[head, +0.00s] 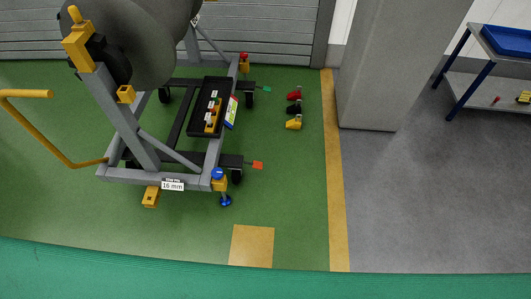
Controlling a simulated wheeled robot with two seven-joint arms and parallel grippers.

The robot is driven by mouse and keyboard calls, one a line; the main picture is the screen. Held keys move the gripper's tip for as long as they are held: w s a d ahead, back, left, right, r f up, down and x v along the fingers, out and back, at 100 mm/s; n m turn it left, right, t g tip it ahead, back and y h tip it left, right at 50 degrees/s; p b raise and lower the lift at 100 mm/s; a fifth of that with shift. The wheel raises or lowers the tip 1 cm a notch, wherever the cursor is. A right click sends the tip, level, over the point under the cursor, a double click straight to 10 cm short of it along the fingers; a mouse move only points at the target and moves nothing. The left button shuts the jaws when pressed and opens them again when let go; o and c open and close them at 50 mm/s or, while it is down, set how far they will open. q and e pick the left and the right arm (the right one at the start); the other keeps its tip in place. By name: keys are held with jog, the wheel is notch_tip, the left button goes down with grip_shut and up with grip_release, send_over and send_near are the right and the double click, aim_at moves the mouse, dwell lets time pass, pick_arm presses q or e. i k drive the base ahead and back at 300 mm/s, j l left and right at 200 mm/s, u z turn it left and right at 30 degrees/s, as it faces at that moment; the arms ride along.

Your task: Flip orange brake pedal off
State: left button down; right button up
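The orange brake pedal (257,165) is a small flat tab. It sticks out to the right of the black caster (236,176) at the near right corner of the grey wheeled engine stand (190,182). It is too small to tell whether it is tilted up or down. A green pedal (266,89) sticks out in the same way by the far right caster (250,98). Neither of my grippers is in view.
Red (294,95), black (293,108) and yellow (294,123) blocks lie on the green floor right of the stand. A yellow handle (62,155) juts left. A grey pillar (385,70) and blue-legged table (487,75) stand right. The floor near the pedal's right is clear.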

aim_at(258, 165)
jog(key=i+l, duration=0.25)
jog(key=i, duration=0.2)
jog(key=i+l, duration=0.25)
jog(key=i, duration=0.2)
